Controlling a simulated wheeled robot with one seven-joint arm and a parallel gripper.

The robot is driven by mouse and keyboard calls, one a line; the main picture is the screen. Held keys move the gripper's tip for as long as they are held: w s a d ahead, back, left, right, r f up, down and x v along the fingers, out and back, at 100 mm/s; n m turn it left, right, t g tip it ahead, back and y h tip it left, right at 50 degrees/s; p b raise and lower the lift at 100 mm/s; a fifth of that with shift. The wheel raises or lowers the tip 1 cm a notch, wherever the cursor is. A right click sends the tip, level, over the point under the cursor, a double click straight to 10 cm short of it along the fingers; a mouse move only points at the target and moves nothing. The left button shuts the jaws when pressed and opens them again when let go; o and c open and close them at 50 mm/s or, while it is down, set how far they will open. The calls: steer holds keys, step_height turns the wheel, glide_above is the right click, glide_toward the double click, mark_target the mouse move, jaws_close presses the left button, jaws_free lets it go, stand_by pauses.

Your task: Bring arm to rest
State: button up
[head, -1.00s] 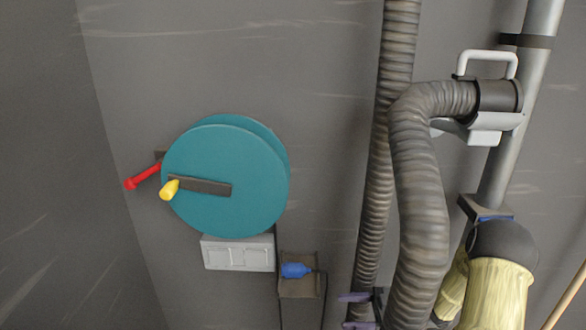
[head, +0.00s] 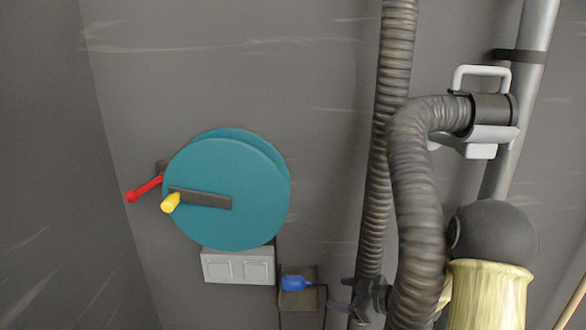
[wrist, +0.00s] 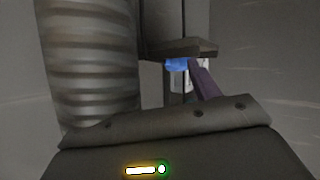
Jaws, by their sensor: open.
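My gripper (head: 338,303) shows at the bottom of the head view, left of the thick grey hose, which hides part of my arm. Its purple fingers point left toward a blue plug (head: 297,283) in a dark holder; a gap separates them there. My gripper is open and appears empty. In the wrist view one purple finger (wrist: 203,80) shows beyond the dark gripper housing, and the blue plug (wrist: 177,65) is partly hidden behind it. My arm's dark ball joint (head: 493,232) and pale yellow sleeve (head: 488,295) stand at the lower right.
A ribbed grey hose (head: 415,190) loops down from a bracket (head: 480,140) on a grey pipe (head: 530,55). A teal reel (head: 235,215) with red and yellow handles hangs on the wall above a grey box (head: 237,266). Bare wall is left of the reel.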

steer(key=s+d+r+m+g+h, duration=0.1)
steer(key=s+m+g+h, duration=0.35)
steer(key=s, duration=0.65)
steer(key=s+d+r+m+g+h, duration=0.1)
steer(key=s+r+m+h, duration=0.1)
steer(key=s+m+h, duration=0.55)
step_height(320, 180, up, 31)
steer(key=s+y+p, duration=0.2)
steer(key=s+p, duration=0.1)
steer(key=p, duration=2.8)
steer(key=shift+d+f, duration=0.15)
